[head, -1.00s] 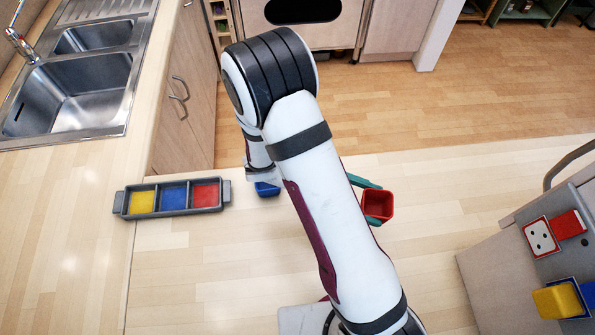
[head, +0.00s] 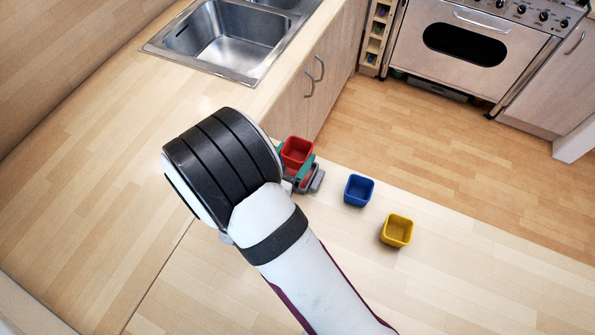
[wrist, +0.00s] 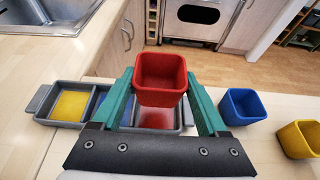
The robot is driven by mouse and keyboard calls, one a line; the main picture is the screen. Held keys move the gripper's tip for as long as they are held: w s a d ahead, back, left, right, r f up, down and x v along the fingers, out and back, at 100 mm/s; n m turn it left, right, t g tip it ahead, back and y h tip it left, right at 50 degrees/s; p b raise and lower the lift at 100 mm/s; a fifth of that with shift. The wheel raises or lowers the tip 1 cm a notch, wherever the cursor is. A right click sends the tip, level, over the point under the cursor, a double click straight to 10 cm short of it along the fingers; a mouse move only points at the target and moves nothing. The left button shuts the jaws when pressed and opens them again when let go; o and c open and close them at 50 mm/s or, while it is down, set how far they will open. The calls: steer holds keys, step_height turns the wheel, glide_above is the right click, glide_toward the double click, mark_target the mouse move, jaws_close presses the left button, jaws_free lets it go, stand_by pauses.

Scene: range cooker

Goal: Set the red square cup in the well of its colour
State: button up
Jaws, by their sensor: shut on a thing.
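The red square cup (wrist: 160,78) is upright between the teal fingers of my gripper (wrist: 160,85), which is shut on it. In the head view the red cup (head: 297,150) shows just beyond my wrist. The grey tray (wrist: 43,98) has a yellow well (wrist: 72,105), a blue well (wrist: 106,106) and a red well (wrist: 157,117). The cup appears above the red-well end of the tray, hiding part of that well. In the head view only the tray's right end (head: 317,182) shows; my arm hides the rest.
A blue cup (head: 359,190) and a yellow cup (head: 397,230) stand on the counter right of the tray. A sink (head: 225,40) lies at the back left. The counter's edge drops to the floor behind the tray.

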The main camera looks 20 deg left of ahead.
step_height(320, 180, down, 6)
steer(key=shift+d, duration=0.1)
steer(key=o, duration=1.2)
steer(key=shift+f, duration=0.1)
